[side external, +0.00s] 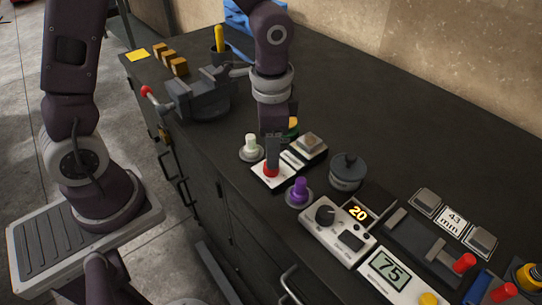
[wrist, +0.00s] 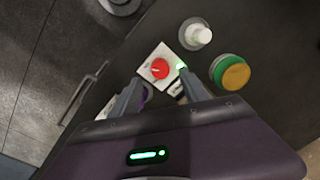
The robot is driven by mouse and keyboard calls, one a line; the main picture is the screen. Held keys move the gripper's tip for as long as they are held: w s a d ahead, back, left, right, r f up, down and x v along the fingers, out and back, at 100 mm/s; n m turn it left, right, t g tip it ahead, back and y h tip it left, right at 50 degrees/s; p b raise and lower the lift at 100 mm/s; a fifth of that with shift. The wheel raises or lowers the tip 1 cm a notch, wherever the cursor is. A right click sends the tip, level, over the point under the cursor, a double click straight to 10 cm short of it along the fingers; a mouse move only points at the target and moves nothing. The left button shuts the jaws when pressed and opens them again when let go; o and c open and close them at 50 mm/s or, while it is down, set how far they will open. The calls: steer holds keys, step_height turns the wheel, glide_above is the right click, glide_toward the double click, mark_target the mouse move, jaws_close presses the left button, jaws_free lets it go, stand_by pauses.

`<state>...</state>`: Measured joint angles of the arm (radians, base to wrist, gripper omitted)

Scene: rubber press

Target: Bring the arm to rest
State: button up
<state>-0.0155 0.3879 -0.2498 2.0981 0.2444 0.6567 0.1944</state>
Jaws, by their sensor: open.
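My gripper (wrist: 160,92) is open in the wrist view, with its two fingers apart and nothing held between them. In the side external view my gripper (side external: 272,158) points down over a white panel with a red knob (side external: 270,170). The red knob also shows in the wrist view (wrist: 160,69), just beyond the fingertips. A small green light (wrist: 182,67) glows on the panel beside the knob. I cannot tell whether a fingertip touches the knob.
Near my gripper stand a white knob (side external: 251,142), a purple knob (side external: 299,190) and a dark lidded pot (side external: 348,170). A vise (side external: 198,97) is at the left. A dial box reading 20 (side external: 338,228) and a 75 display (side external: 390,269) lie at the front. The back right bench is clear.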

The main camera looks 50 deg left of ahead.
step_height(320, 180, up, 2)
steer(key=shift+r, duration=0.1)
steer(key=s+a+r+n+t, duration=0.2)
steer(key=s+r+n, duration=0.1)
steer(key=s+r, duration=0.3)
steer(key=s+a+r+n+t, duration=0.2)
steer(key=s+r, duration=0.4)
steer(key=s, duration=0.4)
steer(key=shift+r+n+t, duration=0.4)
steer(key=shift+n+t, duration=0.2)
steer(key=shift+n, duration=0.4)
